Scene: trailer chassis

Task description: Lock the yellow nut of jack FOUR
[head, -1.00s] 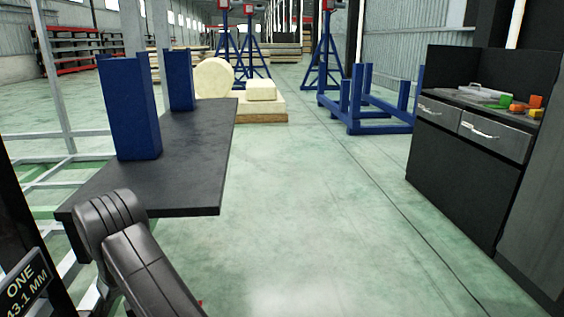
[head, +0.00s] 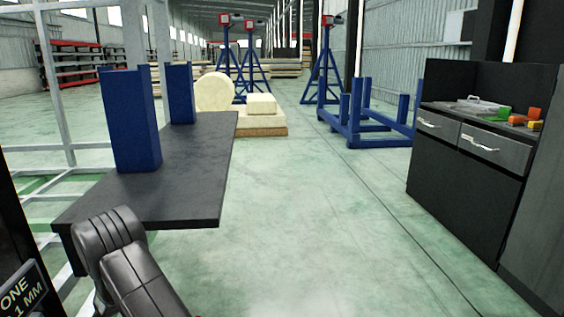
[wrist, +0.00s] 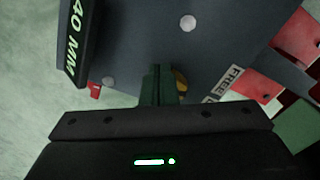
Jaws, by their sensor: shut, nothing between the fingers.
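In the wrist view my gripper (wrist: 160,82) shows its dark green fingers shut together, with nothing visible between them. A small yellow part (wrist: 181,80) shows just right of the fingers, mostly hidden behind them; I cannot tell if it is the nut or if they touch. A FREE label (wrist: 229,80) lies to its right. A black sign reading 40 MM (wrist: 74,40) is at the upper left; its jack name is out of view. In the head view a sign reading ONE (head: 15,301) is cut off at the lower left. My gripper is hidden there.
In the wrist view, red parts (wrist: 297,38) stand at the right, by a dark plate (wrist: 140,30) with pale round spots. In the head view a dark platform (head: 195,190) carries blue posts (head: 130,120). A black cabinet (head: 460,185) stands right; the floor between is clear.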

